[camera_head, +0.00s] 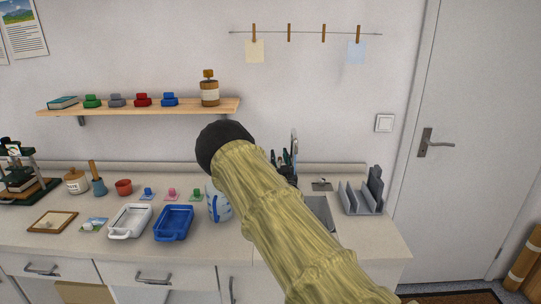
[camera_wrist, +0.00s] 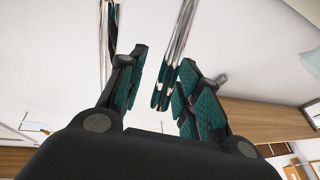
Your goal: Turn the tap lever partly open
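The chrome tap (camera_head: 294,143) rises behind my arm in the head view, above the sink (camera_head: 321,212); its base is hidden. My gripper (camera_head: 285,158) is beside the tap, mostly hidden by my arm. In the wrist view my gripper (camera_wrist: 162,62) is open, with teal pads on both fingers. A shiny chrome rod of the tap (camera_wrist: 179,45) reaches into the gap between the fingers, closer to the right finger. Another thin chrome rod (camera_wrist: 104,35) shows by the left finger. I cannot tell which rod is the lever, nor whether either finger touches it.
A grey rack (camera_head: 362,196) stands right of the sink. A white and blue container (camera_head: 219,206), a blue tray (camera_head: 174,223) and a white tray (camera_head: 129,222) are left of my arm. A wooden shelf (camera_head: 130,108) with several small items hangs above the counter.

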